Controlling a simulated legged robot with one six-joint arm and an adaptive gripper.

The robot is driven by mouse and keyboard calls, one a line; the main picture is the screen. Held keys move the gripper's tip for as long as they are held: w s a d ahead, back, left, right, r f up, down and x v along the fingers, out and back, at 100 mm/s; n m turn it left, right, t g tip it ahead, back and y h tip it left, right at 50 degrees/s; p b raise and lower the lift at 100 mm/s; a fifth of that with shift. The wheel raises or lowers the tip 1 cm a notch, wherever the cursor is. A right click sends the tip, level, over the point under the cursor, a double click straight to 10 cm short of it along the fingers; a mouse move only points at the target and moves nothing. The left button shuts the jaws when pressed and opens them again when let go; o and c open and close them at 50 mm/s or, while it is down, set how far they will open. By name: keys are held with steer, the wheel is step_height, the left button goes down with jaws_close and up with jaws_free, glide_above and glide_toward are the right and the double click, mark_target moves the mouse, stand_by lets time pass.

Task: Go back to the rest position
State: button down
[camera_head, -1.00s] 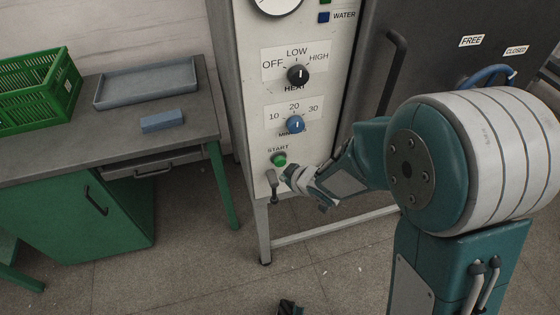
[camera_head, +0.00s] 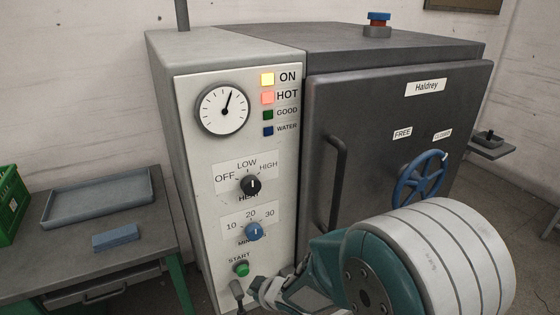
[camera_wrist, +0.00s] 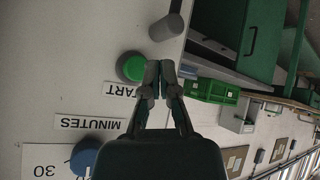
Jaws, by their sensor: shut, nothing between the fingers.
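My gripper (camera_head: 258,288) is low at the front of the machine's white control panel, just below and right of the green START button (camera_head: 241,269). In the wrist view my gripper (camera_wrist: 158,68) has its fingertips together with nothing between them, and the green button (camera_wrist: 131,67) is beside them. I cannot tell whether the tips touch the panel. The heat knob (camera_head: 251,185) points up near LOW and the blue minutes knob (camera_head: 253,231) points up near 20. The ON lamp (camera_head: 267,79) and HOT lamp (camera_head: 267,98) are lit; GOOD and WATER look dark.
A grey lever (camera_head: 237,289) sticks out below the button. The dark door has a long handle (camera_head: 335,184) and a blue handwheel (camera_head: 421,177). At left, a bench holds a grey tray (camera_head: 60,217), a blue block (camera_head: 115,237) and a green crate (camera_head: 10,222).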

steer(key=d+r+m+t+h, duration=0.2)
steer(key=d+r+m+h, duration=0.45)
steer(key=d+r, duration=0.85)
steer(key=s+d+r+m+g, duration=0.1)
steer(key=s+d+r+m, duration=0.1)
steer(key=s+d, duration=0.3)
steer(key=s+d+r+m+g, duration=0.1)
steer(key=s+d+r+m, duration=0.2)
steer(key=s, duration=0.9)
steer(key=d+m, duration=0.2)
steer(key=d, duration=0.1)
steer(key=shift+s+r+g, duration=0.25)
steer(key=shift+s+g, duration=0.05)
steer(key=shift+s, duration=0.1)
